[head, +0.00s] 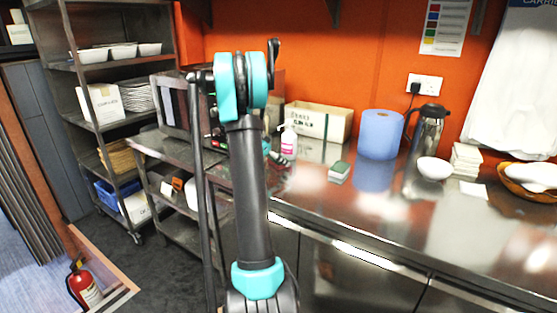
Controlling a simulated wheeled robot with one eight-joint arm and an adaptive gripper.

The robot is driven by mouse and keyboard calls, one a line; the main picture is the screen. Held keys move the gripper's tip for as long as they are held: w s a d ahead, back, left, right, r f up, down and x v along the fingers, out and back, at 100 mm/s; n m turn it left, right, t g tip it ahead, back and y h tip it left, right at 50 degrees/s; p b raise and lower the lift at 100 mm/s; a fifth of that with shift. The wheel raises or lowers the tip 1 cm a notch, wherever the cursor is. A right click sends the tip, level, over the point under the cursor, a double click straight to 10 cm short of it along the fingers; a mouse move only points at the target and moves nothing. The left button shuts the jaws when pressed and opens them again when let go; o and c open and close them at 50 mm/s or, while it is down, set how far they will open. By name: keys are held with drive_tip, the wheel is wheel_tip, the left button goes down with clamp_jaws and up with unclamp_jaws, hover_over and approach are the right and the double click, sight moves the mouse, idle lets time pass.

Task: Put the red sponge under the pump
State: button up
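A pump bottle (289,141) with a pink body and white pump head stands upright on the steel counter (400,225), near the wall. A small block with a green top and pale sides (340,171), like a sponge, lies on the counter to the right of the bottle. I see no clearly red sponge; one may be hidden behind my arm. My arm rises through the middle of the view. What seems to be part of my gripper (277,157) shows just right of the arm, by the bottle's base in the picture. Its fingers are mostly hidden or too small to read.
A cardboard box (319,121), a blue paper roll (380,134), a steel jug (426,132), a white bowl (434,168) and a basket (530,182) stand on the counter. A trolley (175,190) and shelf rack (98,125) are left. The counter's front is clear.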

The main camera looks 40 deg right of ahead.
drive_tip(key=shift+f, duration=0.1)
drive_tip(key=o, duration=0.7)
drive_tip(key=shift+o, duration=0.2)
drive_tip(key=v, duration=1.2)
drive_tip(key=s+a+f+n+t+y, duration=0.1)
drive_tip(key=s+a+f+n+y, duration=0.2)
drive_tip(key=s+a, duration=0.6)
drive_tip(key=s+a+f+n+t+y, duration=0.1)
drive_tip(key=s+a+f+n+y, duration=0.2)
drive_tip(key=s+a+f+n, duration=0.4)
drive_tip(key=s+a+f+n+t+y, duration=0.2)
drive_tip(key=s+a+f+n, duration=0.3)
drive_tip(key=a, duration=1.3)
drive_tip(key=s+n+y, duration=0.1)
drive_tip(key=s+n, duration=0.2)
drive_tip(key=s, duration=0.4)
drive_tip(key=shift+s+a+f, duration=0.2)
drive_tip(key=shift+a, duration=0.1)
